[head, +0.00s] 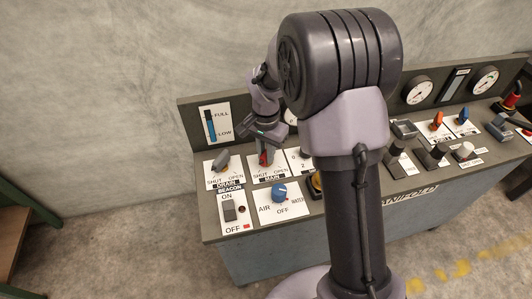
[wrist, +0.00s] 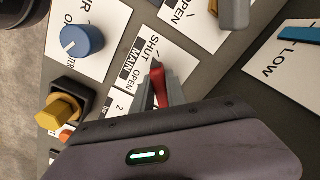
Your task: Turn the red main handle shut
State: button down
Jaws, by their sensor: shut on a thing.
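The red main handle (head: 264,158) is on its white plate, marked SHUT on the left and OPEN on the right in the head view. In the wrist view the red handle (wrist: 160,86) shows between the grey fingers of my gripper (wrist: 154,84). The fingers are closed on it from both sides. In the head view my gripper (head: 265,148) comes down over the handle from above. The handle's lower part and its exact angle are partly hidden by the fingers.
The grey drain handle (head: 221,162) stands close on the left. Below are a blue AIR/WATER knob (head: 279,192) and a beacon switch (head: 229,210). A yellow knob (wrist: 62,109) shows in the wrist view. My arm hides the panel's middle.

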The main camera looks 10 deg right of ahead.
jog(key=c, duration=1.3)
grip_release()
jog(key=shift+c, duration=0.2)
jog(key=shift+r, duration=0.1)
notch_tip(320, 180, up, 17)
jog(key=p, duration=0.6)
jog(key=shift+r+p, duration=0.15)
jog(key=shift+p, duration=0.15)
